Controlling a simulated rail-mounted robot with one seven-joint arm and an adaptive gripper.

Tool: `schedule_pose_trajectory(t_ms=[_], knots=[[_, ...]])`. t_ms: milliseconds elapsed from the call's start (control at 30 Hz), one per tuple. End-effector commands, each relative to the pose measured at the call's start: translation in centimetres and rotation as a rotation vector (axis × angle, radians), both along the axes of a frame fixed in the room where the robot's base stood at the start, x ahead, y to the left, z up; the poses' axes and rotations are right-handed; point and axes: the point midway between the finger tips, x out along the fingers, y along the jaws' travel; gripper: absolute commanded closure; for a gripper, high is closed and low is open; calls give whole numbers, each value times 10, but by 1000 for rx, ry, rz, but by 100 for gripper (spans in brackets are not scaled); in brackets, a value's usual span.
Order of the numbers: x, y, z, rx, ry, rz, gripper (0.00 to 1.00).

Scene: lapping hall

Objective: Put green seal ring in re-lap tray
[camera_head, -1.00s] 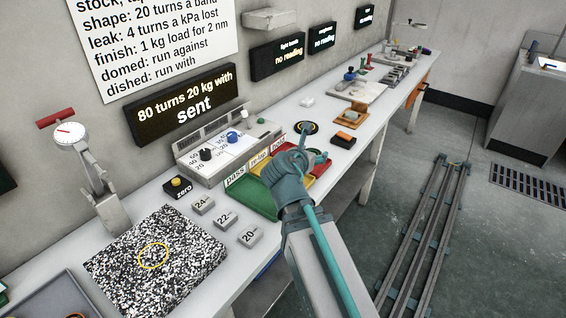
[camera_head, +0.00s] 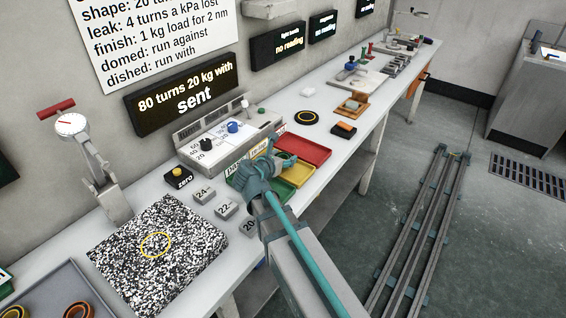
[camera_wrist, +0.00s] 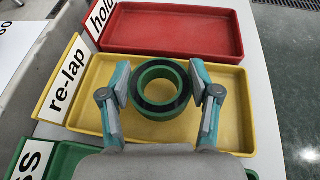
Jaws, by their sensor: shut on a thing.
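The green seal ring (camera_wrist: 160,90) has a dark band on its face. In the wrist view it sits between the two fingers of my gripper (camera_wrist: 162,88), which is shut on it. The ring appears over the yellow re-lap tray (camera_wrist: 232,118); I cannot tell whether it touches the tray floor. In the head view my gripper (camera_head: 272,160) is over the trays, and the ring is hidden behind it. The yellow re-lap tray also shows there (camera_head: 302,172), between the green and red trays.
The red hold tray (camera_wrist: 175,30) lies beyond the yellow one, and the green pass tray (camera_wrist: 65,160) lies on the near side. Weight blocks (camera_head: 228,209), a speckled plate (camera_head: 160,255) and a dial gauge (camera_head: 72,126) stand to the left. Rails (camera_head: 420,230) run along the floor.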

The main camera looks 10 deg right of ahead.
Motion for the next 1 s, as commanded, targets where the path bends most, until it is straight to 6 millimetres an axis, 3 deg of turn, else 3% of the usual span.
schedule_pose_trajectory(t_ms=[133,533,567,700,1000], knots=[[-1,-1,-18,-1,1,0,80],[-1,-1,-22,-1,1,0,80],[-1,-1,-22,0,0,0,36],[-1,-1,-22,0,0,0,13],[-1,-1,-22,0,0,0,13]])
